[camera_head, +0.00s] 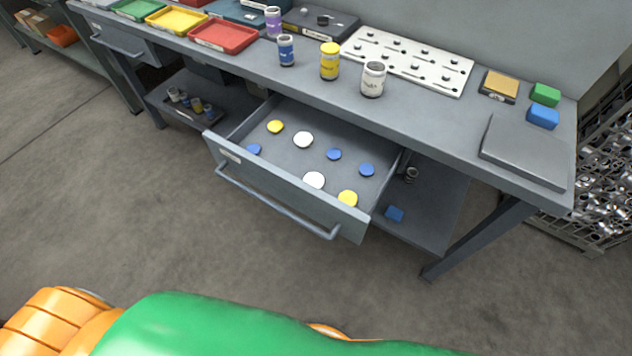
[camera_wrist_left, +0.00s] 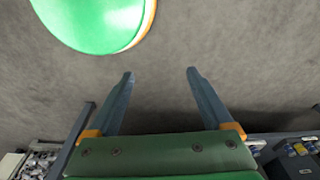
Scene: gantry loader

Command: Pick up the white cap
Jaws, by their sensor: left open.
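Two white caps lie in the open drawer (camera_head: 290,215) in the head view. One white cap (camera_head: 303,140) is toward the back and the other white cap (camera_head: 313,180) is near the drawer's front wall. Yellow caps (camera_head: 275,126) and blue caps (camera_head: 334,154) lie around them. My left gripper (camera_wrist_left: 160,74) shows in the left wrist view with its two fingers apart and nothing between them, over bare floor. It is away from the caps, which I cannot make out in that view. My right gripper is not in view.
On the bench top (camera_head: 440,130) stand a white jar (camera_head: 373,80), a yellow jar (camera_head: 330,62) and a blue jar (camera_head: 286,50). A perforated white plate (camera_head: 410,60) lies behind them. The drawer's handle (camera_head: 275,205) juts out over clear floor.

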